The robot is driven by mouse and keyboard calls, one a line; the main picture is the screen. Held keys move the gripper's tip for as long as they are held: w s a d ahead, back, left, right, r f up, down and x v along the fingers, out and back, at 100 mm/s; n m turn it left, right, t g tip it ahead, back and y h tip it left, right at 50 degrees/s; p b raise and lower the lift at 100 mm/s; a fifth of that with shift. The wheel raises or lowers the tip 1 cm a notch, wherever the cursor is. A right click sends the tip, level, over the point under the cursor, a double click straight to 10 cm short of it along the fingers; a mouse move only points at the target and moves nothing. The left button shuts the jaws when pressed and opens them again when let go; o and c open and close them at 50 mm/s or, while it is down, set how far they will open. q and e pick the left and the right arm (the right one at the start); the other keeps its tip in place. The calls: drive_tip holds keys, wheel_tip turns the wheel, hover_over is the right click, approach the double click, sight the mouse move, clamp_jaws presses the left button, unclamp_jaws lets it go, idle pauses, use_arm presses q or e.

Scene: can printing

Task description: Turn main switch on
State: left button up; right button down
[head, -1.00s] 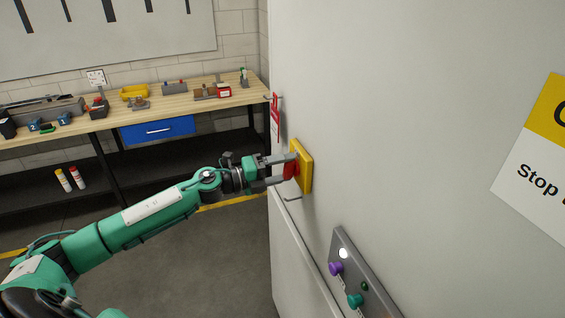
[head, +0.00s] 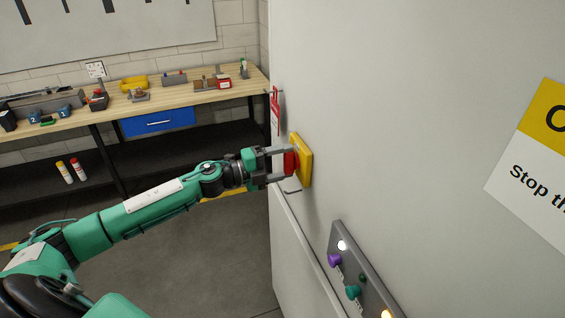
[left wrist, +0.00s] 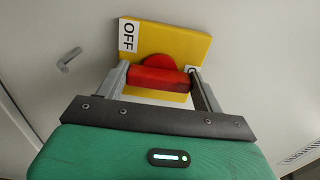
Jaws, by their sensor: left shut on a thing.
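The main switch is a yellow plate (head: 305,160) with a red rotary handle (head: 291,163), on the pale cabinet wall. My left gripper (head: 285,164) is shut on the red handle, with one finger above and one below it in the head view. In the left wrist view the red handle (left wrist: 160,79) lies between the two fingers, in front of the yellow plate (left wrist: 185,42). An "OFF" label (left wrist: 128,36) shows at the plate's upper left. A second label at the right is mostly hidden by a finger. My right gripper is not in view.
Below the switch is a grey control panel (head: 350,259) with a lit white lamp, purple and teal knobs and an orange light. A hook and a red tag (head: 275,112) are near the switch. A workbench (head: 190,99) stands behind. The floor beside the cabinet is clear.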

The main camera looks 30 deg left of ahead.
use_arm(q)
drive_tip(key=o, duration=1)
drive_tip(key=shift+a, duration=0.1)
drive_tip(key=shift+b+v, duration=3.8)
drive_tip(key=shift+v, duration=3.05)
